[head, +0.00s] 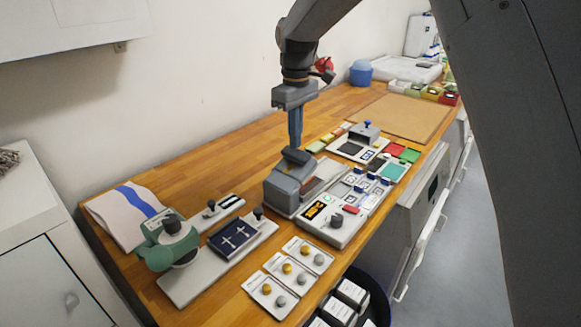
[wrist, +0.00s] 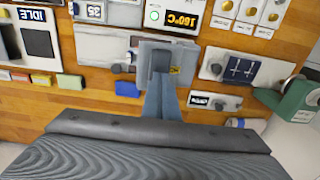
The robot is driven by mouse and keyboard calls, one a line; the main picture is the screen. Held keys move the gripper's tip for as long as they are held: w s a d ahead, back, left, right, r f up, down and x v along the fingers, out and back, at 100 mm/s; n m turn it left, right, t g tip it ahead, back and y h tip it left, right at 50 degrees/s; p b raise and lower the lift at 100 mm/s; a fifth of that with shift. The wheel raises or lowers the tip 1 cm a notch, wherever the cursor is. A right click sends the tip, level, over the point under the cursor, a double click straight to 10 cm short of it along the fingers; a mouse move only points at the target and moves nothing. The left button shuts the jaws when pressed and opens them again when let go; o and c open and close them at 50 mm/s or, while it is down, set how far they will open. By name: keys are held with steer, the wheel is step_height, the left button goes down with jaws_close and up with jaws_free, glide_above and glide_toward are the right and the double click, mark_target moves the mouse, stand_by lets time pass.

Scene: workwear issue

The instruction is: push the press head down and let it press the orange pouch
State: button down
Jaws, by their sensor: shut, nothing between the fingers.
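The press head (head: 284,184) is a grey block with a dark handle (head: 297,157) on top, beside a control panel with an orange-lit display (head: 315,210). In the wrist view the press head (wrist: 182,58) is near the middle, and the display reads 160°C (wrist: 181,20). My gripper (head: 296,146) is shut and empty, pointing down with its tips right at the dark handle. In the wrist view my gripper (wrist: 160,84) overlaps the handle; whether they touch I cannot tell. I cannot make out the orange pouch; the space under the head is hidden.
A green machine (head: 168,242) and a plate with a dark blue inset (head: 232,238) stand at the left. Small coloured pads (head: 316,146) lie behind the press. Trays with round knobs (head: 268,291) line the front edge. A brown board (head: 404,116) lies beyond.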

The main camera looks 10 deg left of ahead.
steer(key=shift+f, duration=0.4)
stand_by(0.5)
steer(key=shift+w+d+f+b, duration=0.3)
steer(key=shift+w+f, duration=0.15)
steer(key=shift+f, duration=0.2)
steer(key=shift+w+d+f, duration=0.1)
steer(key=shift+w+f, duration=0.05)
steer(key=shift+f, duration=0.2)
steer(key=shift+w+d+f+b, duration=0.2)
steer(key=shift+w+f+b, duration=0.15)
steer(key=shift+f, duration=0.25)
steer(key=shift+r, duration=0.15)
stand_by(0.4)
step_height(320, 180, up, 13)
steer(key=p, duration=0.8)
stand_by(0.9)
